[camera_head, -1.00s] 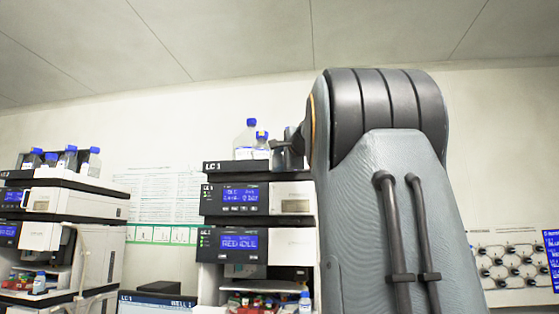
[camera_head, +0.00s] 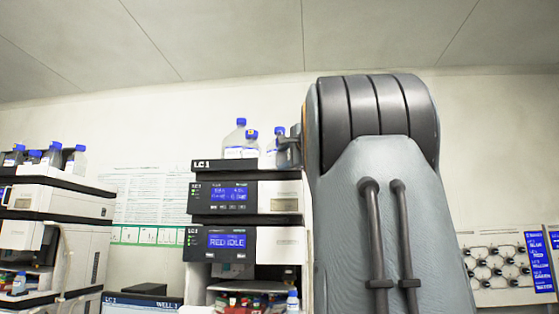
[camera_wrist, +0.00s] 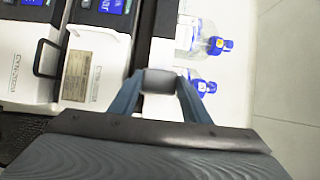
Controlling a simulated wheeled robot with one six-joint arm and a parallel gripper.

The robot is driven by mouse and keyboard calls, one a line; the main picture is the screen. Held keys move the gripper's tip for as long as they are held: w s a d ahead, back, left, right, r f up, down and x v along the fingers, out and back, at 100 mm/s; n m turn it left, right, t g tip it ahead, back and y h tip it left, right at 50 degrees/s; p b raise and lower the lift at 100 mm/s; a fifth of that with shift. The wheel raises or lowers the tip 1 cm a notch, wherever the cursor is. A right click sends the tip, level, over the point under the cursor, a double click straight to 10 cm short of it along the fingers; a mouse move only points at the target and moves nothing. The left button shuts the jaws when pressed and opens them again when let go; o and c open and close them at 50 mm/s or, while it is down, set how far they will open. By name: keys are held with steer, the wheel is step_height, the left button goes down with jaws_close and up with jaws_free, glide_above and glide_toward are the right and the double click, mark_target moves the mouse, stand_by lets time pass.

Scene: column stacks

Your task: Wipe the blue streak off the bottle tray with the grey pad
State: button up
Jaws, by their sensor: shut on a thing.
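The bottle tray (camera_head: 228,166) is the dark-edged top of the middle stack marked LC 1, and it holds blue-capped clear bottles (camera_head: 235,142). In the wrist view the tray's pale top (camera_wrist: 236,92) shows beside the bottles (camera_wrist: 206,44). My gripper (camera_wrist: 159,84) is shut on the grey pad (camera_wrist: 158,79), which sits between its two dark fingers over the stack. Whether the pad touches the tray I cannot tell. In the head view my arm hides most of the gripper and the tray's right part. I cannot make out the blue streak in either view.
A second stack (camera_head: 55,205) with blue-capped bottles stands at the left. Below the tray are modules with blue displays (camera_head: 228,240). A small bottle (camera_head: 293,301) stands low in the middle stack. A panel with round fittings (camera_head: 497,270) hangs at the right.

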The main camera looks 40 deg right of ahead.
steer(key=shift+w+a+p, duration=0.35)
steer(key=shift+w+a, duration=0.5)
steer(key=shift+w, duration=0.15)
steer(key=shift+w+a+p, duration=0.35)
steer(key=shift+w+a, duration=0.45)
steer(key=shift+w, duration=0.2)
steer(key=shift+s+a+b, duration=0.85)
steer(key=shift+s+a, duration=1.1)
steer(key=shift+a, duration=0.3)
steer(key=shift+s+a, duration=0.1)
steer(key=shift+s+a+b, duration=0.3)
steer(key=shift+s+a, duration=0.55)
steer(key=shift+a, duration=0.2)
steer(key=shift+s, duration=0.1)
